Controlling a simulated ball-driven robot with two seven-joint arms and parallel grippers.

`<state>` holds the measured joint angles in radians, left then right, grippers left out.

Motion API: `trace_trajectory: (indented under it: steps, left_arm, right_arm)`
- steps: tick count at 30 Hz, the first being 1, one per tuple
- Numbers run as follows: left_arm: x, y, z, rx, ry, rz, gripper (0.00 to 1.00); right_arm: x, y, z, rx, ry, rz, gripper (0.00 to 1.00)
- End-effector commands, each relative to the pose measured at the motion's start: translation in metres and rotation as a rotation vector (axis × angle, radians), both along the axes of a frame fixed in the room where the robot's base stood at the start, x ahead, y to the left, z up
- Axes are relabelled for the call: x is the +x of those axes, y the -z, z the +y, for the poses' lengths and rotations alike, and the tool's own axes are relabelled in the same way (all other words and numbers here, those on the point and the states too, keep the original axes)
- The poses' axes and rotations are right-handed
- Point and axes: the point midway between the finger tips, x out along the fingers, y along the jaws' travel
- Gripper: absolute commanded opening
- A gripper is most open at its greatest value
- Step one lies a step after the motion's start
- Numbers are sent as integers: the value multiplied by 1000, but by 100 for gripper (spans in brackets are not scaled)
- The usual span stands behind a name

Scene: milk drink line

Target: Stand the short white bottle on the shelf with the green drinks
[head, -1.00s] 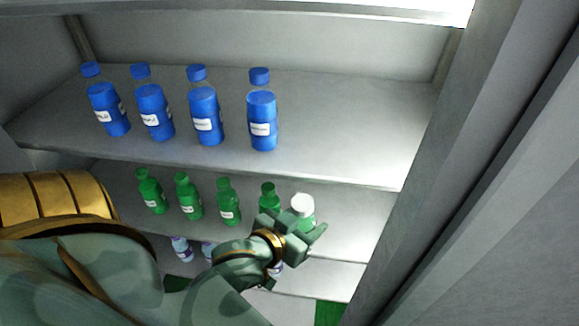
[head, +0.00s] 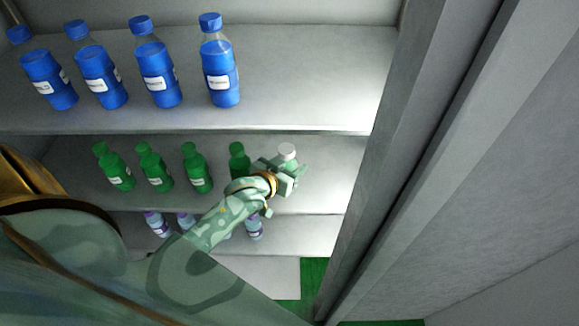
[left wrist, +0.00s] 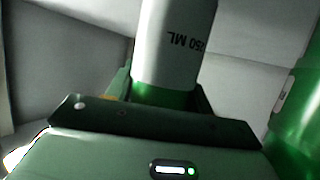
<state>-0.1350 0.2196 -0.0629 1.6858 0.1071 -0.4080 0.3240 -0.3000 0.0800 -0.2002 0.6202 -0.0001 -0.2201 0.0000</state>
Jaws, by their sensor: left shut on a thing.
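The short white bottle (head: 287,152) shows only its white cap and upper part in the head view. In the left wrist view the bottle (left wrist: 175,45) is white with "250 ML" lettering and a green band low down. My left gripper (head: 287,172) is shut on it, to the right of the row of green drinks (head: 198,170) on the middle shelf (head: 325,170). The bottle looks about upright. Whether its base touches the shelf is hidden. A green bottle (left wrist: 300,105) stands close on the right in the left wrist view. My right gripper is not in view.
Blue bottles (head: 158,75) stand on the shelf above, whose front edge (head: 300,131) lies above my gripper in the picture. Small purple-capped bottles (head: 254,227) stand on the shelf below. A grey side panel (head: 385,150) bounds the right. The middle shelf's right end looks clear.

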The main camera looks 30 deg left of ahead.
Motion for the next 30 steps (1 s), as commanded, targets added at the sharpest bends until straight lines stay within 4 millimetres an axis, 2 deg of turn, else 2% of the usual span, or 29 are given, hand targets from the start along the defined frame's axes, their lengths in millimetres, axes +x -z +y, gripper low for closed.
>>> trace_trajectory:
  steps: [10,11,13,23,26,30]
  left_arm:
    - [0,3,-1,0,1,-3,22]
    - [0,4,-1,0,1,-1,55]
    - [0,3,-1,0,1,-1,74]
    - [0,-1,0,1,1,-2,74]
    - [-12,-4,0,0,1,0,74]
    - [-41,-16,0,0,1,1,74]
  right_arm:
    - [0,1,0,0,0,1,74]
    - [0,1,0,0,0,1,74]
    - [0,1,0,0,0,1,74]
    - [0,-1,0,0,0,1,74]
    - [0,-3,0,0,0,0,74]
    - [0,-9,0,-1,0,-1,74]
